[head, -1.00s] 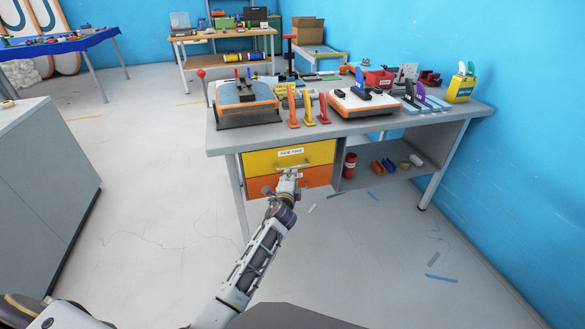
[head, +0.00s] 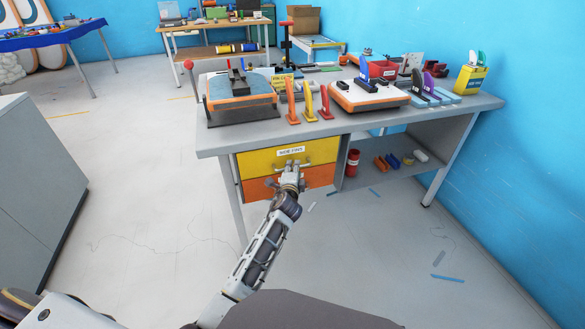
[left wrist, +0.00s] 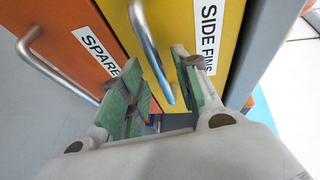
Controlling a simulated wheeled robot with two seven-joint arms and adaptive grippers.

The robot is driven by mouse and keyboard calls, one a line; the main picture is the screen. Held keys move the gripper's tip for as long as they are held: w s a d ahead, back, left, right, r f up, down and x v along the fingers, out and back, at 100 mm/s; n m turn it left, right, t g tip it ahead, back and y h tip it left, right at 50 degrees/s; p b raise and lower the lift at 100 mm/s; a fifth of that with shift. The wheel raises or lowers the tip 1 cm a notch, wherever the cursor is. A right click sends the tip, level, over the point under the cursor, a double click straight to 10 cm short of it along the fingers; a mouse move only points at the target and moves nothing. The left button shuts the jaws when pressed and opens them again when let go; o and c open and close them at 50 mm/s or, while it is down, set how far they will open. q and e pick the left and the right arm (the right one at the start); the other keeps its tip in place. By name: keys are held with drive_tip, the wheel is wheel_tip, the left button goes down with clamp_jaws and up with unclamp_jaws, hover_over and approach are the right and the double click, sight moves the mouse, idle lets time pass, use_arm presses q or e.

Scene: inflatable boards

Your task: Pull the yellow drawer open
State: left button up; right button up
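The yellow drawer (head: 262,163), labelled SIDE FINS, is closed under the grey workbench, above an orange drawer. It also shows in the left wrist view (left wrist: 229,20), with its metal bar handle (left wrist: 151,45). My left gripper (head: 292,165) is at the front of the yellow drawer, at the handle. In the left wrist view its two green-padded fingers (left wrist: 160,92) are apart, with the yellow drawer's handle running between them. I see gaps between the handle and the pads. My right gripper is out of view.
The orange drawer (head: 321,176) sits directly below; its handle (left wrist: 55,68) is left of my fingers in the wrist view. The workbench (head: 370,124) carries fins and boxes. A grey cabinet (head: 38,180) stands at left. The floor before the drawers looks mostly clear.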

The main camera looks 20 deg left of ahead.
use_arm(q)
drive_tip(key=shift+w, duration=0.25)
drive_tip(key=shift+c, duration=0.4)
clamp_jaws()
